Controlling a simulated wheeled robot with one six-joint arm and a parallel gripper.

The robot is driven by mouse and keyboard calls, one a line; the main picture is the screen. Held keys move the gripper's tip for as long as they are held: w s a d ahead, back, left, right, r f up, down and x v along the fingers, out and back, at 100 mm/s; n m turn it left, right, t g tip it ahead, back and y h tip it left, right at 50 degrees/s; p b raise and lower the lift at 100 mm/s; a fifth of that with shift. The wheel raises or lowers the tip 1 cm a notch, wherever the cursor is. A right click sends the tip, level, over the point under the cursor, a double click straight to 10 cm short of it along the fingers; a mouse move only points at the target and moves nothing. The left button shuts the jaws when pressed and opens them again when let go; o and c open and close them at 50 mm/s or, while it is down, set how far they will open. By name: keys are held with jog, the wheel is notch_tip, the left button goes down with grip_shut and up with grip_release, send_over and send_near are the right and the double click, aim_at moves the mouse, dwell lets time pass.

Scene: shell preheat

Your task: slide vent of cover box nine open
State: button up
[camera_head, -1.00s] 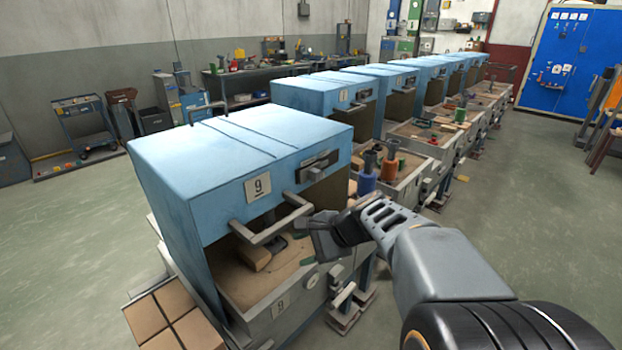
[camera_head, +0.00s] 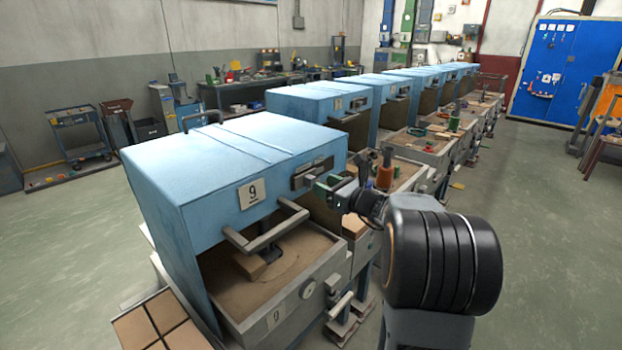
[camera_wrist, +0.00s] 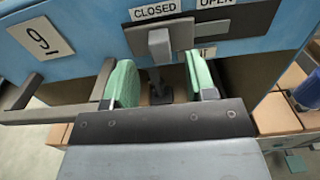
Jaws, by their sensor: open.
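Cover box nine (camera_head: 215,160) is the nearest blue box, with a "9" plate on its front. Its vent (camera_head: 308,174) is a dark slotted strip at the right of the front. In the wrist view, the vent's grey knob (camera_wrist: 158,46) stands below the "CLOSED" label, left of the "OPEN" label. My gripper (camera_head: 332,188) is open in front of the vent. In the wrist view, the green pads of my gripper (camera_wrist: 160,82) are apart, with the knob showing in the gap between them. I cannot tell whether either pad touches it.
A grey bar handle (camera_head: 266,232) juts from the box front, just left of my gripper. Below is a sand-filled tray (camera_head: 310,255). Open floor lies to the right.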

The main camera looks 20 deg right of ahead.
aim_at(311, 176)
jog(key=shift+p+x, duration=0.3)
jog(key=shift+x, duration=2.75)
grip_shut()
